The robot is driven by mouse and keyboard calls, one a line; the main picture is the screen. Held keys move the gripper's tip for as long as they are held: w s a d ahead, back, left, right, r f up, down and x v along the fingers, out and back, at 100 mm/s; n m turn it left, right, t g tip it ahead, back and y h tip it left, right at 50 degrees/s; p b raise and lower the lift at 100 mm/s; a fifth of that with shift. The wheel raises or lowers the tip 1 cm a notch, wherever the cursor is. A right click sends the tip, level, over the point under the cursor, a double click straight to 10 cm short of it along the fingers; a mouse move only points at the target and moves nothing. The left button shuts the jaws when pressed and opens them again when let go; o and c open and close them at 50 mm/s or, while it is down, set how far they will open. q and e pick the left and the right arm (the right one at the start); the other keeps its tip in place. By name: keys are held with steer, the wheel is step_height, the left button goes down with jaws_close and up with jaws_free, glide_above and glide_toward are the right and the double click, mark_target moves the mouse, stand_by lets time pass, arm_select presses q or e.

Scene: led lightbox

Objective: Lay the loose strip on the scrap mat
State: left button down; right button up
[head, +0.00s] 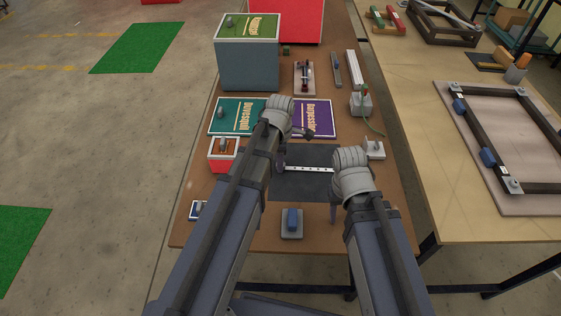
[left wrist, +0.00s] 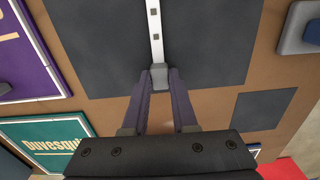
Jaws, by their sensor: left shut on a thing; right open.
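The loose strip (head: 310,169) is a thin white bar with dark squares along it. My left gripper (head: 279,167) is shut on its left end; the left wrist view shows the fingertips (left wrist: 160,76) closed around a grey end piece, with the strip (left wrist: 155,25) running away from them. The strip lies across the dark scrap mat (head: 300,187), which also shows in the left wrist view (left wrist: 90,50). I cannot tell whether the strip touches the mat. My right gripper (head: 334,210) is open at the mat's right side; my wrist partly hides it.
Green (head: 227,117) and purple (head: 314,118) signs lie behind the mat. A red box (head: 222,163) stands left, a grey block with a blue top (head: 291,222) in front, and a small grey bracket (head: 375,150) right. A large frame (head: 470,130) lies on the right-hand table.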

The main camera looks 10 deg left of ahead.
arm_select(q)
steer(key=shift+f, duration=0.3)
arm_select(e)
steer(key=shift+f, duration=0.25)
arm_select(q)
steer(key=c, duration=0.6)
jaws_free()
steer(key=shift+r, duration=0.1)
steer(key=shift+r, duration=0.1)
arm_select(e)
steer(key=shift+r, duration=0.2)
arm_select(q)
step_height(320, 180, up, 8)
steer(key=p, duration=0.7)
steer(key=shift+p, duration=0.35)
steer(key=shift+f, duration=0.2)
arm_select(e)
step_height(320, 180, up, 8)
steer(key=shift+f, duration=0.2)
